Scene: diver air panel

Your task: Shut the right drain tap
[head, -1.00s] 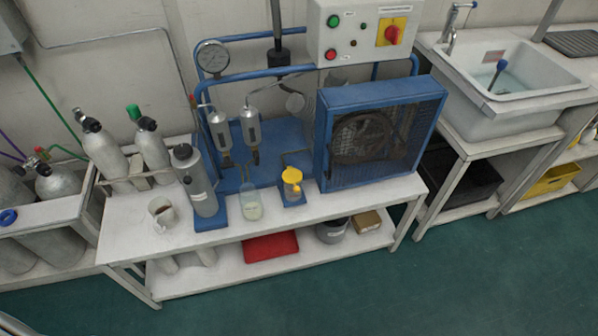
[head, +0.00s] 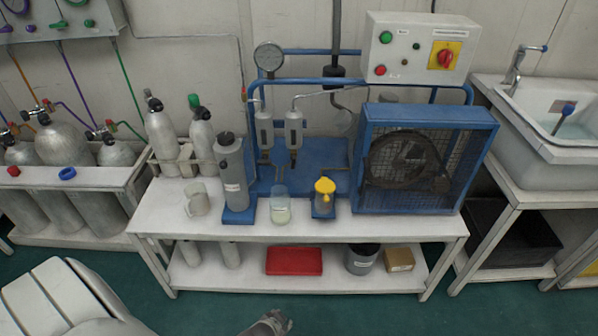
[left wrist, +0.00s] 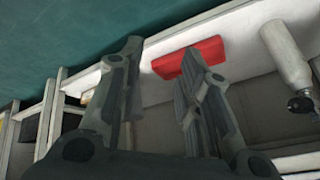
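Two grey separator cylinders hang side by side on the blue compressor frame in the head view, the left one (head: 265,131) and the right one (head: 294,130). The right drain tap (head: 293,157) seems to be the small dark part under the right cylinder; its handle position is too small to tell. A glass beaker (head: 281,210) with pale liquid stands below, on the bench. My left gripper (head: 272,325) shows at the bottom edge, low in front of the bench and far from the taps. In the left wrist view its fingers (left wrist: 160,52) are apart with nothing between them. My right gripper is not in view.
A red box (head: 294,261) lies on the lower shelf. Gas cylinders stand left; a sink stands right.

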